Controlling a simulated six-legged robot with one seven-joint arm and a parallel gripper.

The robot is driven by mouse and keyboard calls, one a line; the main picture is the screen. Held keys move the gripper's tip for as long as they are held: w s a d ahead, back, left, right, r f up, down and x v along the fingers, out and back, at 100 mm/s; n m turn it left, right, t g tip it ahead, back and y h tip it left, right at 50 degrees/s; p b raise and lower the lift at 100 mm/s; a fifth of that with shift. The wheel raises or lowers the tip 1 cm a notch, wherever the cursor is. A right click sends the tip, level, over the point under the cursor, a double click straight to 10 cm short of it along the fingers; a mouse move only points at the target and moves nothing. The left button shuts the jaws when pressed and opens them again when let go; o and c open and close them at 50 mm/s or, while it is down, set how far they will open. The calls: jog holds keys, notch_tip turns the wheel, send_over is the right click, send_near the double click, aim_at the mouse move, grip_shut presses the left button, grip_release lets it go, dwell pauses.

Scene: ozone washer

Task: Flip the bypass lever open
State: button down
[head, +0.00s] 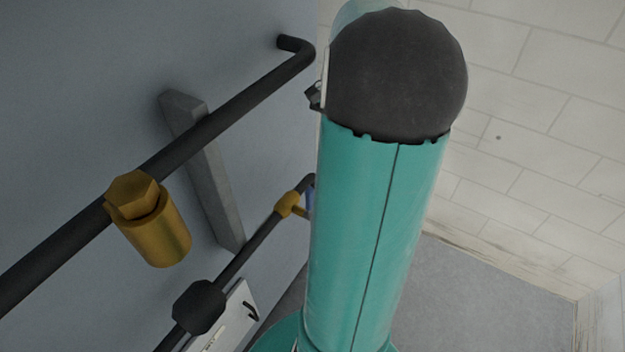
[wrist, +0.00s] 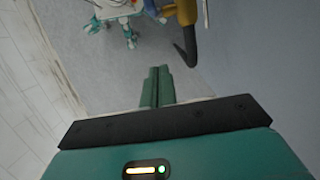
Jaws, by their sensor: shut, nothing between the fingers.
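In the head view, a small yellow valve fitting (head: 289,205) sits on the lower dark pipe. A sliver of blue (head: 309,203) shows beside it, partly hidden behind my teal arm. It may be the bypass lever, but its position cannot be told. In the wrist view, my gripper (wrist: 158,72) has its teal fingers together, with nothing between them. A yellow fitting (wrist: 186,10) with a dark curved pipe end (wrist: 187,50) is beyond the fingers, up and to the right, apart from them. My gripper does not show in the head view.
A larger brass fitting (head: 150,222) hangs on the upper dark pipe (head: 230,105), held by a grey bracket (head: 203,170) on the wall. A black joint (head: 198,306) and a white panel (head: 228,318) are lower. Grey floor (head: 480,295) lies right of my arm, bounded by a tiled wall.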

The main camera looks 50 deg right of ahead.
aim_at(308, 204)
jog(key=a+f, duration=0.6)
jog(key=f, duration=0.3)
jog(key=shift+s+a+f, duration=0.2)
jog(key=shift+s+f, duration=0.15)
jog(key=shift+f, duration=0.05)
dwell(0.5)
